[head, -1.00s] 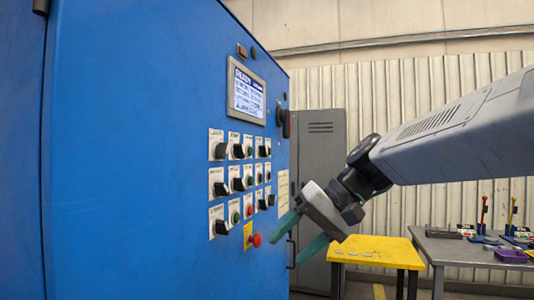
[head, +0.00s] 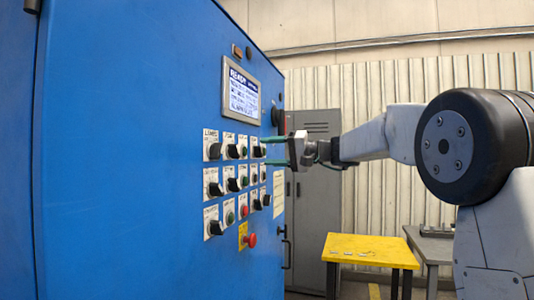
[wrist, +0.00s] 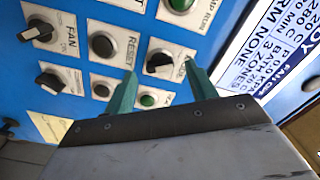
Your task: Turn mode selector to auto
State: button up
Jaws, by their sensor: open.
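The blue panel (head: 130,150) carries several black selector knobs. A black knob (wrist: 158,64) on a white plate lies between my fingertips in the wrist view; its label is partly hidden, so I cannot confirm it is the mode selector. In the head view this knob (head: 258,151) is at the top right of the control rows. My gripper (head: 268,152) is open, its two green fingers reaching toward the panel, one above and one below the knob. The fingers also show in the wrist view (wrist: 160,75). I cannot tell whether they touch the knob.
A RESET button (wrist: 103,45) and a FAN knob (wrist: 38,30) sit beside it. A lit screen (head: 240,92) is above the controls. A red mushroom button (head: 250,240) is below. A yellow table (head: 368,250) and a grey locker (head: 316,190) stand behind.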

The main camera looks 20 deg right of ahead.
jog(key=shift+x, duration=0.95)
jog(key=c, duration=1)
jog(key=shift+m, duration=0.3)
jog(key=m, duration=1.1)
jog(key=shift+m, duration=0.3)
